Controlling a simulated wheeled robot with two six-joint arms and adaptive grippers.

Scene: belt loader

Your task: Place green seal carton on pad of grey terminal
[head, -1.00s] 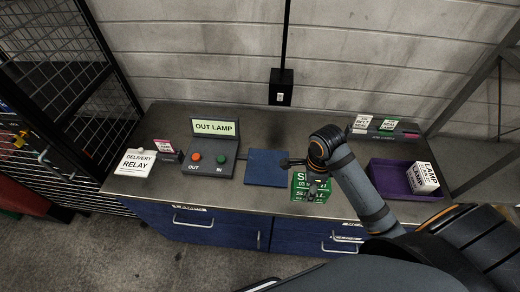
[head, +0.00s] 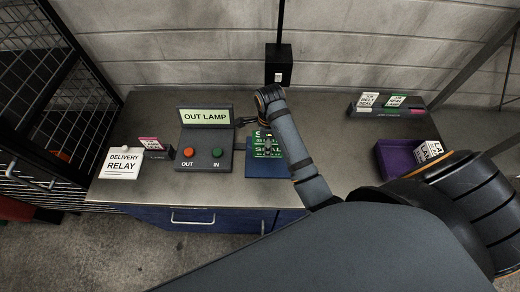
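The green seal carton (head: 277,151), with white lettering, is over the dark blue pad (head: 262,171) of the grey terminal (head: 197,138). I cannot tell whether its underside touches the pad. The terminal has an "OUT LAMP" screen (head: 205,116), a red OUT button (head: 188,152) and a green IN button (head: 218,153). My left gripper is not in view.
A white "DELIVERY RELAY" box (head: 122,164) and a small pink-labelled holder (head: 154,148) stand left of the terminal. A purple tray (head: 389,159) with a white lamp carton (head: 428,151) is at right. A grey rack (head: 372,110) with small cards stands behind it.

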